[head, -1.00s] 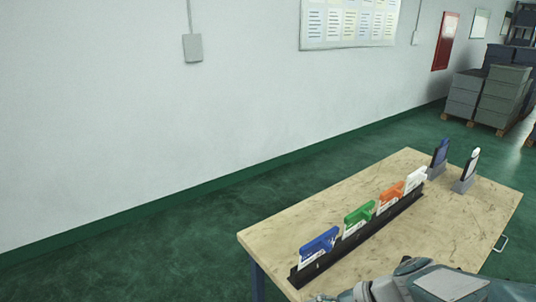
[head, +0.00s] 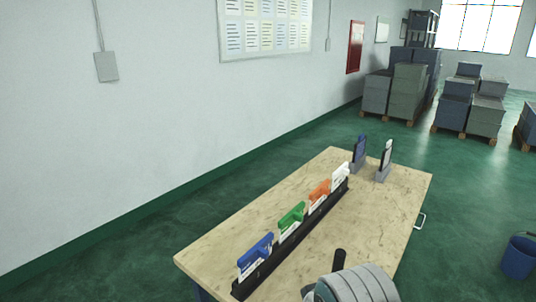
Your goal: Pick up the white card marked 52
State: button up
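A black rack (head: 290,243) runs lengthwise along the wooden table and holds a row of upright cards. The white card (head: 341,172) stands at the far end of the rack, beyond the orange card (head: 319,192). Any number on it is too small to read. A part of my arm shows at the bottom edge, with a dark upright piece (head: 340,262) that may belong to my gripper. Its fingers are not clear, and no card is seen in it. It is at the near end of the table, well apart from the white card.
Green (head: 291,215) and blue (head: 256,248) cards stand nearer in the rack. Two small grey stands (head: 383,173) hold upright devices at the table's far end. The table's right half (head: 385,215) is clear. A blue bucket (head: 519,258) stands on the floor at right.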

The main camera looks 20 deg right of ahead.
aim_at(338, 176)
jog(key=k+l, duration=0.25)
jog(key=l, duration=0.15)
jog(key=k+l, duration=0.25)
jog(key=l, duration=1.35)
jog(key=i+l, duration=0.2)
jog(key=i, duration=0.2)
jog(key=i+l, duration=0.2)
jog(key=i, duration=0.25)
jog(key=j+u, duration=0.05)
